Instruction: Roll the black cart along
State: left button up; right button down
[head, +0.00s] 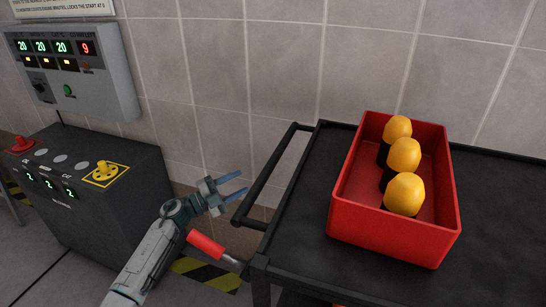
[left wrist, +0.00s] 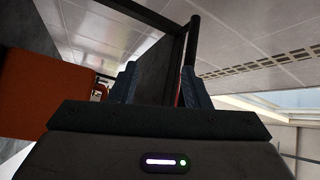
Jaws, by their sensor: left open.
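The black cart (head: 490,200) stands at the right in the head view, with a black handle (head: 268,178) reaching out from its left end. My left gripper (head: 243,183) is open and empty, with its fingertips pointing toward the handle and just left of it. In the left wrist view the two fingers (left wrist: 160,82) stand apart, and a dark bar (left wrist: 192,38) rises beyond the right finger. I cannot tell whether it lies between the fingers. My right gripper is not in view.
A red bin (head: 395,238) with several yellow-topped objects (head: 403,158) sits on the cart. A red grip (head: 206,245) juts from the cart's near left corner. A dark console (head: 90,200) and a wall panel (head: 75,65) stand left; a tiled wall lies behind.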

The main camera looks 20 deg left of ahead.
aim_at(274, 162)
pick_arm(q)
jog(key=s+d+r+m+g+p, duration=0.15)
jog(key=s+r+m+g, duration=0.25)
jog(key=r+m+g, duration=0.8)
jog(key=w+d+t+p, duration=0.1)
jog(key=d, duration=0.2)
jog(key=w+d+n+t+p, duration=0.1)
jog(key=d, duration=0.2)
jog(key=w+d, duration=0.1)
jog(key=d, duration=0.2)
jog(key=shift+w+d+f+t+p, duration=0.1)
jog(key=shift+w+t+p, duration=0.15)
jog(key=shift+t+p, duration=0.15)
jog(key=shift+w+d+f, duration=0.2)
jog(key=shift+d+f, duration=0.1)
jog(key=shift+d, duration=0.3)
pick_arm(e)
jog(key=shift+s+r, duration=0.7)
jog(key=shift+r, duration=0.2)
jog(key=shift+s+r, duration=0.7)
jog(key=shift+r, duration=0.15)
pick_arm(q)
grip_shut()
